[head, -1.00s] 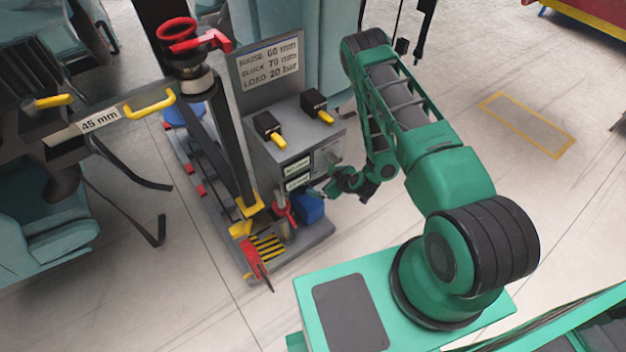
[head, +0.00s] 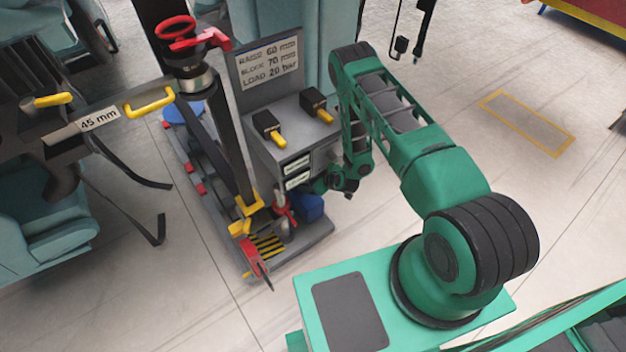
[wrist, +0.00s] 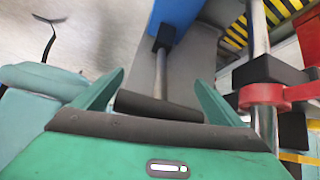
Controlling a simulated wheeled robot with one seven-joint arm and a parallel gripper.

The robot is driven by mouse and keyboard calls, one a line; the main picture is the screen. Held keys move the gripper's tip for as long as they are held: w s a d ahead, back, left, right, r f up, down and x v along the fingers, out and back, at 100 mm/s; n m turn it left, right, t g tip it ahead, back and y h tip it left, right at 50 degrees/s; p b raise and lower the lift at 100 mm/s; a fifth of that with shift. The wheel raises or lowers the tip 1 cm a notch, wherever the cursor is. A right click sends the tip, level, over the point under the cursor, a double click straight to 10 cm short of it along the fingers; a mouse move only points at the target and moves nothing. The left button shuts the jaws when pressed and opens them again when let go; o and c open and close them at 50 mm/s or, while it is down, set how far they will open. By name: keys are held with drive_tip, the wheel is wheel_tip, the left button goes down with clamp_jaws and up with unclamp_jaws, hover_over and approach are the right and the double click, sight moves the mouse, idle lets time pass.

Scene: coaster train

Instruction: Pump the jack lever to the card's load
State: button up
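The card (head: 268,65) on the grey console reads RAISE 60 mm, BLOCK 70 mm, LOAD 20 bar. In the wrist view, a lever (wrist: 160,75) with a grey shaft runs from a black socket beside a blue block to a dark crossbar grip (wrist: 155,105). My gripper (wrist: 158,77) has its two green fingers spread, one on each side of the lever. The grip lies between them, its ends close to the fingers; I cannot tell whether they touch. In the head view my gripper (head: 322,184) is beside the blue block (head: 308,208), and the lever is hidden.
Two small displays (head: 297,172) on the console front are too small to read. Two yellow-tipped black levers stand on top. A red clamp (wrist: 262,95) on a silver post is right of my gripper in the wrist view.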

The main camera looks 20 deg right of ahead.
drive_tip(key=c, duration=1)
drive_tip(key=shift+s+d+f, duration=0.25)
drive_tip(key=shift+s+f, duration=0.45)
drive_tip(key=shift+s, duration=0.05)
drive_tip(key=shift+s+d+f, duration=0.25)
drive_tip(key=shift+s+f, duration=0.45)
drive_tip(key=shift+s, duration=0.05)
drive_tip(key=o, duration=1.4)
drive_tip(key=shift+c, duration=0.2)
drive_tip(key=shift+r, duration=0.15)
drive_tip(key=v, duration=1)
drive_tip(key=shift+s+r, duration=0.1)
drive_tip(key=shift+c, duration=0.6)
